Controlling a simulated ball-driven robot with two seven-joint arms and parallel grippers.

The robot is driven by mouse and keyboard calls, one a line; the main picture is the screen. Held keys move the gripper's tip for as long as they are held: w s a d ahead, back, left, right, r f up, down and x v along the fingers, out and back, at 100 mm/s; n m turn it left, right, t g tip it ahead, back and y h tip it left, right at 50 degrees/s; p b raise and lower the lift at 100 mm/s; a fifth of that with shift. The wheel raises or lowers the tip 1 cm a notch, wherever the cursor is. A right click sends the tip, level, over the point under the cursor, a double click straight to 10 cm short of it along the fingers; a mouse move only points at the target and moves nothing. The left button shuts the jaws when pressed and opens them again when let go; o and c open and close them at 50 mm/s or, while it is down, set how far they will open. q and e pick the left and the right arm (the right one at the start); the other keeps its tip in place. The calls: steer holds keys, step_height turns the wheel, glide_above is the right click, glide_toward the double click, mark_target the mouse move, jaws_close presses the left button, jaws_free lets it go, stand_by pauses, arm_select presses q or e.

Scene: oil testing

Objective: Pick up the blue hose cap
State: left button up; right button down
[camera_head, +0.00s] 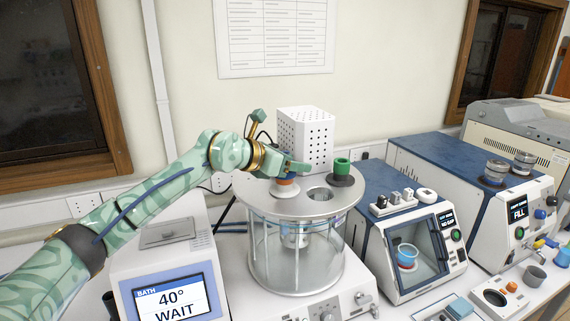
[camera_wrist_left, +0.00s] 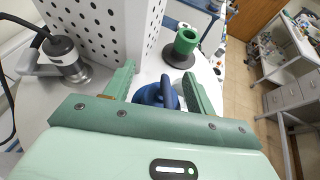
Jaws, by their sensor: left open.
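The blue hose cap (camera_wrist_left: 150,94) shows in the left wrist view as a round blue body with an upright grip, low between the fingers of my left gripper (camera_wrist_left: 160,84). The gripper is open, with one finger on each side of the cap; I cannot tell whether either finger touches it. In the head view, my left gripper (camera_head: 296,166) is over the back left of the round metal bath lid (camera_head: 300,209), and its hand hides the cap. A white and orange collar (camera_head: 285,189) shows just below the hand. My right gripper is not in view.
A green cap (camera_head: 342,166) on a black base stands on the lid at right, near an open hole (camera_head: 320,194). A perforated white box (camera_head: 305,139) rises close behind my gripper. A blue-topped tester (camera_head: 410,240) stands to the right, and the bath display (camera_head: 172,299) at front left.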

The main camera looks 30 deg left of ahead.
arm_select(q)
steer(key=shift+s, duration=0.1)
steer(key=c, duration=1.1)
